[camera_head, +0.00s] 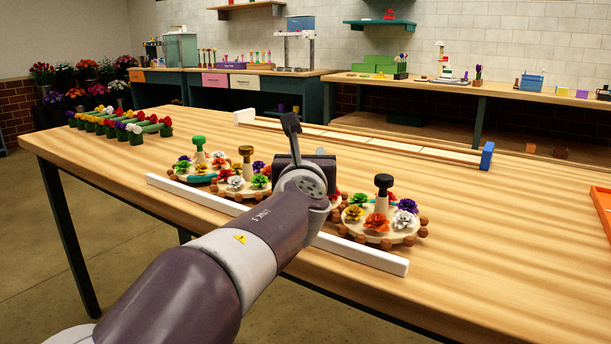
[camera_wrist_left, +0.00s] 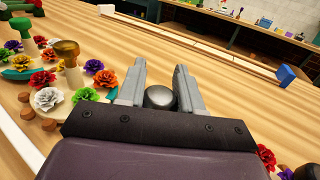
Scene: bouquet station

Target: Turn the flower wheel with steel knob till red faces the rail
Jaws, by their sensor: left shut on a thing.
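My left gripper (camera_wrist_left: 161,85) is shut on the steel knob (camera_wrist_left: 160,97), a dark grey rounded knob between its two fingers in the left wrist view. In the head view the gripper and wrist cover this knob and most of its flower wheel. Red petals (camera_head: 334,197) show just right of my wrist in the head view; a red flower (camera_wrist_left: 265,156) also shows at the lower right of the left wrist view. Which way the wheel's red flower faces is hidden. A long white rail (camera_head: 380,259) runs along the near side of the wheels. My right gripper is not in view.
Neighbouring wheels have a green knob (camera_head: 199,142), a brass knob (camera_head: 246,151) and a black knob (camera_head: 384,181). They stand close on both sides. A long strip with a blue end block (camera_head: 487,155) lies behind. The table's right part is mostly clear, with an orange tray (camera_head: 603,205) at its edge.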

